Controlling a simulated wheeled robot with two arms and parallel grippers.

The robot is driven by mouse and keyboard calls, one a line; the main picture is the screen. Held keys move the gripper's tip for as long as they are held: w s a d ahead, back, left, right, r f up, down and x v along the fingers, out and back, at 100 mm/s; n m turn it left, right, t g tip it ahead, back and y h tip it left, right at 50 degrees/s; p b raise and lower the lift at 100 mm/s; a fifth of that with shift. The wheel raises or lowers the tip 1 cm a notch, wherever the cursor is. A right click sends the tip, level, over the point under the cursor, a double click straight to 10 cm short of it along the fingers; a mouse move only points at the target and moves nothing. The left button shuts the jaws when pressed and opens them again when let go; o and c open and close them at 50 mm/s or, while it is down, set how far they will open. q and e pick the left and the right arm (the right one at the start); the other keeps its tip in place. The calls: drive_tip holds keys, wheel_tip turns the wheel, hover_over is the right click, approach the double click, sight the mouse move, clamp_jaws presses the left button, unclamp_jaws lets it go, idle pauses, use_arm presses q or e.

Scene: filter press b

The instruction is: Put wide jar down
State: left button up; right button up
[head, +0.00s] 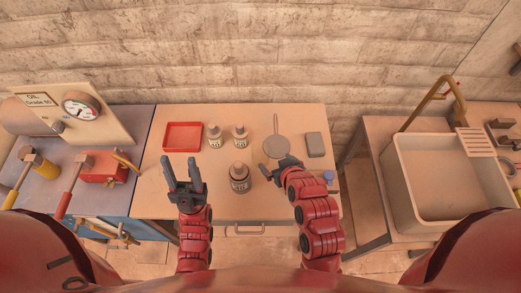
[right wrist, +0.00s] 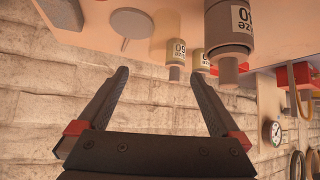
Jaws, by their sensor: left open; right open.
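The widest jar (head: 239,180), with a dark cap and a label, stands upright on the middle of the table, apart from both grippers; I take it to be the wide jar. In the right wrist view, which is upside down, the nearest labelled jar (right wrist: 232,32) is at the upper right, outside the fingers. My left gripper (head: 184,172) is open and empty to the left of the jar. My right gripper (head: 277,170) is to the right of the jar. In its wrist view it (right wrist: 157,76) is open, with nothing between the fingers.
Two smaller bottles (head: 215,136) (head: 240,137) stand behind the jar. A red tray (head: 183,137) is at the back left. A round grey plate (head: 277,147) and a grey block (head: 315,145) are at the back right. A blue-capped item (head: 328,176) is near my right arm. A sink (head: 444,178) stands further right.

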sight(264, 156)
drive_tip(key=shift+g, duration=0.3)
drive_tip(key=b+x, duration=0.3)
drive_tip(key=b, duration=0.2)
drive_tip(key=b+x, duration=0.3)
drive_tip(key=b, duration=0.2)
drive_tip(key=s+f+b+x, duration=0.1)
drive_tip(key=b+x, duration=0.2)
drive_tip(key=b, duration=0.2)
drive_tip(key=shift+w+a+f+b, duration=0.25)
drive_tip(key=shift+b, duration=0.15)
drive_tip(key=shift+w+a+f+p, duration=0.2)
drive_tip(key=shift+w+p, duration=0.4)
drive_tip(key=shift+p, duration=0.05)
drive_tip(key=shift+w+a+f, duration=0.15)
drive_tip(key=shift+w+f, duration=0.05)
drive_tip(key=shift+f, duration=0.05)
drive_tip(key=shift+w+a+f+p, duration=0.1)
drive_tip(key=shift+w+f+p, duration=0.25)
drive_tip(key=shift+p, duration=0.3)
drive_tip(key=p+x, duration=0.1)
drive_tip(key=x, duration=0.2)
drive_tip(key=shift+w+a+f+p, duration=0.15)
drive_tip(key=shift+w+f+p, duration=0.2)
drive_tip(key=shift+f, duration=0.2)
